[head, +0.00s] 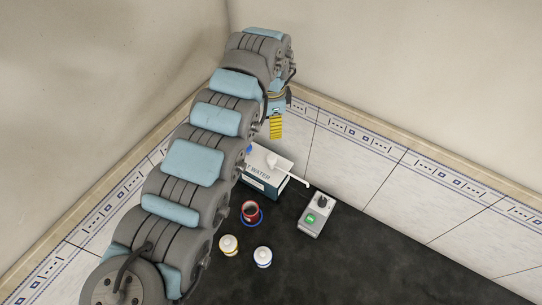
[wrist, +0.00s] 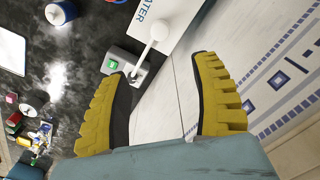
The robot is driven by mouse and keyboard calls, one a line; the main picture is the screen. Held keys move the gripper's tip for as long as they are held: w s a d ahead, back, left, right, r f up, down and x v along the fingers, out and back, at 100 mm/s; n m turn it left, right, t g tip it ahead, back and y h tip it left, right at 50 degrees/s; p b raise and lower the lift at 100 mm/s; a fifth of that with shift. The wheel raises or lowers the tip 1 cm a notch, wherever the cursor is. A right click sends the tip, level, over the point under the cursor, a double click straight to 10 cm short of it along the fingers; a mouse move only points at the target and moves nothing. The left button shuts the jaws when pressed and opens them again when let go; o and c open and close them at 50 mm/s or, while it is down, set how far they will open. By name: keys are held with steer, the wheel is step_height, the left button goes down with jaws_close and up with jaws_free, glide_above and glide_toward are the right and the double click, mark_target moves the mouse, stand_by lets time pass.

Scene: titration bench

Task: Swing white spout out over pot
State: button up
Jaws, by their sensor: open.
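The white spout (head: 289,173) reaches from the top of the white and blue water box (head: 262,184) toward the right, its tip close to the grey switch box. In the wrist view the spout (wrist: 152,42) shows between and beyond my fingertips. A red pot (head: 250,210) with a dark inside and a blue ring at its base stands in front of the water box, to the left of the spout's tip. My gripper (head: 276,127) is above and behind the water box, with yellow fingers pointing down. In the wrist view my gripper (wrist: 161,66) is open and empty, apart from the spout.
A grey switch box (head: 317,216) with a green button stands right of the pot. Two small white jars, one with a yellow band (head: 229,246) and one with a blue band (head: 263,257), stand in front. Tiled walls meet behind the bench. The dark bench is clear at right.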

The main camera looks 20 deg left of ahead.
mark_target(272, 156)
step_height(272, 156, down, 17)
steer(key=p, duration=0.2)
steer(key=shift+p, duration=0.35)
steer(key=shift+c, duration=0.3)
jaws_close()
